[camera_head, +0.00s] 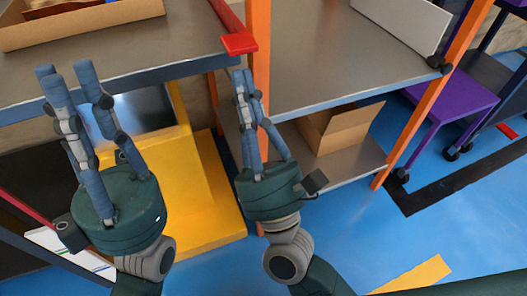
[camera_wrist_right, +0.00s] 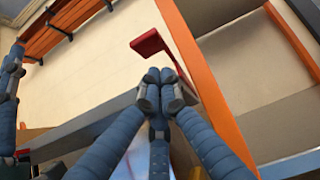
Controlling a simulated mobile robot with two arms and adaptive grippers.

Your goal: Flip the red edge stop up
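The red edge stop (camera_head: 240,43) is a flat red plate at the front right corner of a grey worktop, at the end of a red bar running back along the edge. In the right wrist view the red stop (camera_wrist_right: 150,43) shows just beyond the fingertips. My left gripper (camera_head: 66,72) is open and empty, in front of the worktop's front edge at left.
The grey worktop (camera_head: 120,55) carries a cardboard box (camera_head: 80,22) at the back left. An orange post (camera_head: 261,75) stands right beside the stop. A grey shelf (camera_head: 340,60) lies to its right, with an open cardboard box (camera_head: 340,125) below. A yellow base (camera_head: 205,190) is underneath.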

